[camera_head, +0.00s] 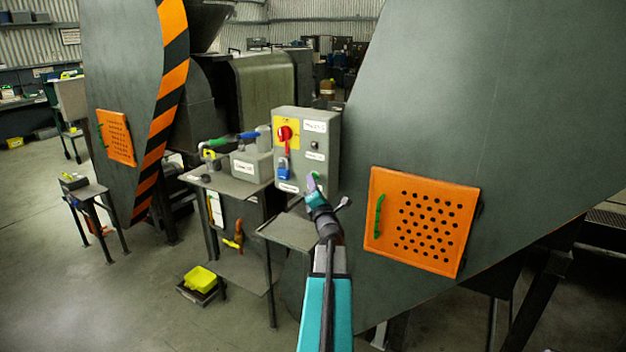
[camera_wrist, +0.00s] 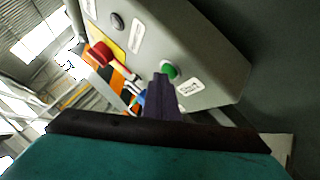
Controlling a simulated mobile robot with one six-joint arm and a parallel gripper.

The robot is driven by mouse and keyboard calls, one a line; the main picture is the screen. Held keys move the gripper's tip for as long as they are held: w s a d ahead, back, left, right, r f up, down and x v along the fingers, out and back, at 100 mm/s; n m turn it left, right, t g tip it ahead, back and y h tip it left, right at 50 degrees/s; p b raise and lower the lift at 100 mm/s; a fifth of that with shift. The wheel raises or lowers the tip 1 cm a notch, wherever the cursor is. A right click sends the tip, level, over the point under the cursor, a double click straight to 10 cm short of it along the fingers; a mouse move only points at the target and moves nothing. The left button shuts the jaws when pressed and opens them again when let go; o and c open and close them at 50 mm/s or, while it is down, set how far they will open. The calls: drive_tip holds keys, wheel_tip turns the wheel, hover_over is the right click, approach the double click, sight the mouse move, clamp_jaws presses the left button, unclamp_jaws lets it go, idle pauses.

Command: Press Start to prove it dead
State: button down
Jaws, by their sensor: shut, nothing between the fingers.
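The grey control box (camera_head: 321,150) stands in the middle of the head view. It has a red rotary switch (camera_head: 285,134) on a yellow plate, with a blue padlock (camera_head: 284,168) hanging below it. The green Start button (camera_wrist: 169,71) shows in the wrist view beside a white label reading Start (camera_wrist: 190,87). My gripper (camera_head: 312,182) is shut and empty, with its fingertips at the lower right of the box face. In the wrist view the purple fingertips (camera_wrist: 160,82) overlap the button's left edge. I cannot tell whether they touch it.
An orange perforated guard (camera_head: 422,222) with a green handle is on the large grey housing to the right. A small work table (camera_head: 228,184) with boxes stands left of the control box. Open floor lies at left.

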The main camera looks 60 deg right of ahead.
drive_tip(key=shift+a, duration=0.4)
drive_tip(key=shift+a+b, duration=0.15)
drive_tip(key=shift+b, duration=0.15)
drive_tip(key=a+b, duration=0.3)
drive_tip(key=a, duration=0.2)
drive_tip(key=shift+a, duration=0.35)
idle(0.9)
